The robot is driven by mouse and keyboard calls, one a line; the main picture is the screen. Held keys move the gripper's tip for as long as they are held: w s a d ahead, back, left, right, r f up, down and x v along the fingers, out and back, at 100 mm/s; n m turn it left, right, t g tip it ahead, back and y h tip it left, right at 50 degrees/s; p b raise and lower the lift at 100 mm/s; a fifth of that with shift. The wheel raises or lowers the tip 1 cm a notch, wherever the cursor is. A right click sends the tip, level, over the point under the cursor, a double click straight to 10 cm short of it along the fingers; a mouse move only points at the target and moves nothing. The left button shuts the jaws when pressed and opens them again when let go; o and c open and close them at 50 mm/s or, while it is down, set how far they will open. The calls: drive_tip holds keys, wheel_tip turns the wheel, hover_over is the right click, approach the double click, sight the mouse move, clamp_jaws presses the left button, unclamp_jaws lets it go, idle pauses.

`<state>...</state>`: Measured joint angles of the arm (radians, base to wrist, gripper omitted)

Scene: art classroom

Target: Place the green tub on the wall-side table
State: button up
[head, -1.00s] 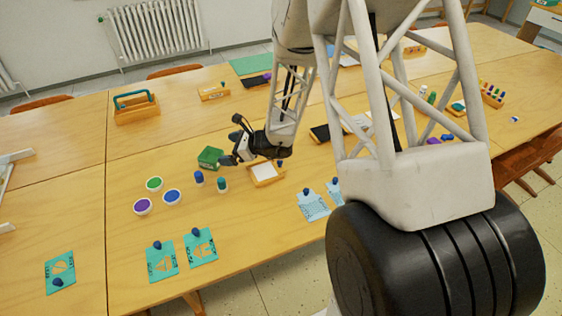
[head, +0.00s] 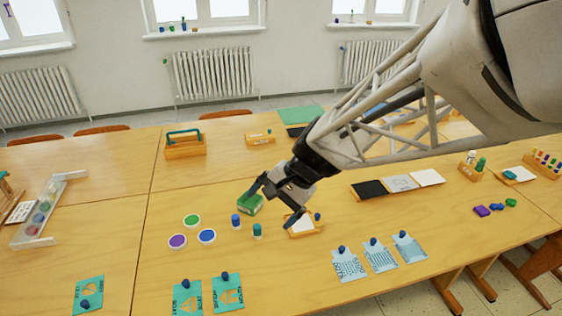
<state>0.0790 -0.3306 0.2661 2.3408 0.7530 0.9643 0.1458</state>
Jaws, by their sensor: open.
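A round white tub with a green top (head: 191,221) stands on the near table, beside a purple-topped tub (head: 178,241) and a blue-topped tub (head: 207,236). My gripper (head: 272,207) is open and empty, to the right of these tubs and apart from them. Its fingers point down over the near table, one close to a green box (head: 250,205) and one by a wooden tray with white paper (head: 304,228). Whether a finger touches either is unclear. The wall-side table (head: 225,150) is the back row of wooden tops, towards the radiators.
Small blue (head: 236,221) and teal (head: 257,231) bottles stand between the tubs and my gripper. On the wall-side table are a wooden carrier (head: 185,149), a wooden box (head: 261,138) and a green mat (head: 300,114). Bare wood lies between carrier and box.

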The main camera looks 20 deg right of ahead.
drive_tip(key=s+d+r+n+h, duration=0.3)
drive_tip(key=s+n, duration=0.1)
drive_tip(key=s, duration=0.3)
drive_tip(key=s+d+r+n+t+h, duration=0.1)
drive_tip(key=s+d+r+n+h, duration=0.2)
drive_tip(key=s, duration=0.4)
drive_tip(key=shift+s+d+r+n+t+h, duration=0.2)
drive_tip(key=shift+d+r+n+t+h, duration=0.1)
drive_tip(key=shift+d+r+n+h, duration=0.15)
